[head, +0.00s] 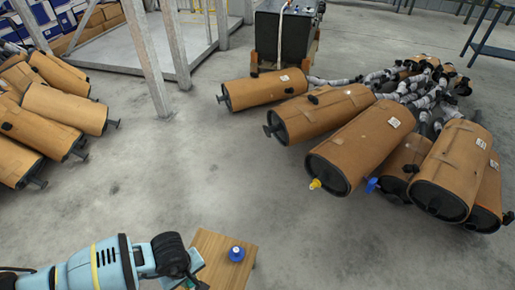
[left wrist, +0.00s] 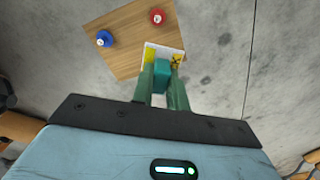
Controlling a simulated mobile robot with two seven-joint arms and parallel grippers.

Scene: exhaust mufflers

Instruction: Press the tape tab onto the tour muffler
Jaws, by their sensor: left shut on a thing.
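My left gripper (head: 190,277) is at the bottom of the head view, over a small wooden table (head: 215,246). In the left wrist view its green fingers (left wrist: 163,80) are shut on a small teal piece (left wrist: 161,78), perhaps the tape tab. Just beyond the fingertips is a white card (left wrist: 165,50) with yellow patches. Large brown wrapped mufflers lie on the floor; one (head: 360,148) has a white label and a yellow plug (head: 315,184) at its near end. I cannot tell which is the tour muffler. My right gripper is not in view.
A blue knob-like object (head: 237,253) and a red one (left wrist: 157,16) stand on the table. More mufflers (head: 62,107) lie at left. A dark box (head: 287,30) stands at the back. The middle floor is clear.

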